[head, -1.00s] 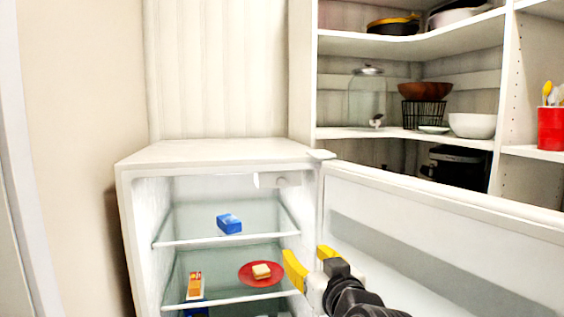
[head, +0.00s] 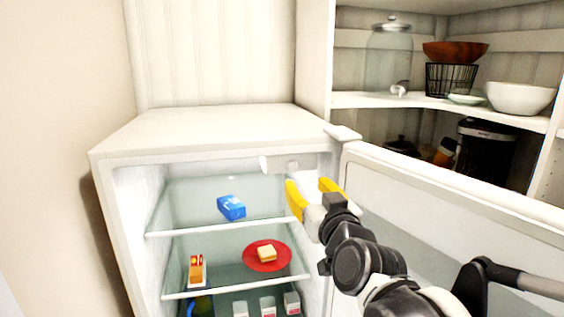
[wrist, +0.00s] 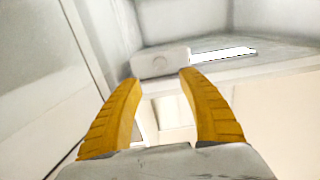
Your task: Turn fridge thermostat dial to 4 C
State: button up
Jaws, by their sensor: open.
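The white fridge (head: 205,128) stands with its door (head: 440,210) swung open to the right. A small white thermostat housing (head: 272,162) sits under the fridge ceiling, near the inner right wall. In the wrist view the housing (wrist: 143,66) shows a faint round dial (wrist: 173,60) on its face. No number or mark on the dial is legible. My gripper (head: 308,184) has yellow fingers spread apart and empty, at the fridge opening just below and right of the housing. In the wrist view my gripper (wrist: 162,78) points at the housing; contact cannot be told.
A blue box (head: 231,207) lies on the upper glass shelf. A red plate (head: 251,262) with food and an orange carton (head: 197,270) are on the shelf below. The open door flanks my arm on the right. Corner shelving (head: 365,99) with bowls stands behind.

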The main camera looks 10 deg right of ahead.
aim_at(293, 168)
jog(key=w+p, duration=0.1)
jog(key=w, duration=0.7)
jog(key=shift+w, duration=0.4)
jog(key=shift+w+r, duration=0.1)
jog(key=shift+w, duration=0.85)
jog(key=shift+s, duration=0.15)
grip_shut()
